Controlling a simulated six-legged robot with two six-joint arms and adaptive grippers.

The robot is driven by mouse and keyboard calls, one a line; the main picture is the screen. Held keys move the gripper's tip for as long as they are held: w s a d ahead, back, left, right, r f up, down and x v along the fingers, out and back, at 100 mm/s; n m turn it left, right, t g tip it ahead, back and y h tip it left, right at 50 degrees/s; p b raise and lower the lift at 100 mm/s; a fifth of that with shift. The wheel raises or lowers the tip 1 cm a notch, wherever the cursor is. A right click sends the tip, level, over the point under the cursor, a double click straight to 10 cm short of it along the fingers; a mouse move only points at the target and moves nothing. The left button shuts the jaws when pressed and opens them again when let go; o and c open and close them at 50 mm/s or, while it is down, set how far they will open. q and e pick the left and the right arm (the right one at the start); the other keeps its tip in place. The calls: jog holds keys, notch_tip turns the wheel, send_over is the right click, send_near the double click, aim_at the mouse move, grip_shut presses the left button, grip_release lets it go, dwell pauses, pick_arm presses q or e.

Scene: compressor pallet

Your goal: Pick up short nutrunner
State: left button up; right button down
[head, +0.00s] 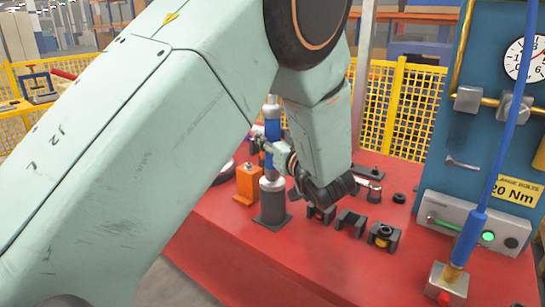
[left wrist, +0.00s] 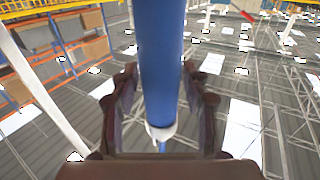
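The short nutrunner (head: 272,130) stands upright, with a blue body and a silver top, above a dark stand (head: 272,210) on the red pallet. In the left wrist view the blue body of the nutrunner (left wrist: 160,60) runs between the two fingers of my left gripper (left wrist: 160,75). My right gripper is not in view.
The red pallet top (head: 225,240) carries an orange block (head: 247,183) left of the stand and several dark brackets (head: 350,222) to its right. A blue panel (head: 470,130) with a gauge and a hanging blue tool (head: 470,238) stands at the right. A yellow fence (head: 405,105) runs behind.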

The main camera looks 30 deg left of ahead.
pick_arm(q)
jog(key=shift+a+f, duration=0.1)
jog(key=c, duration=0.3)
grip_shut()
jog(key=shift+w+r, duration=0.15)
jog(key=shift+r, duration=0.05)
jog(key=shift+r, duration=0.1)
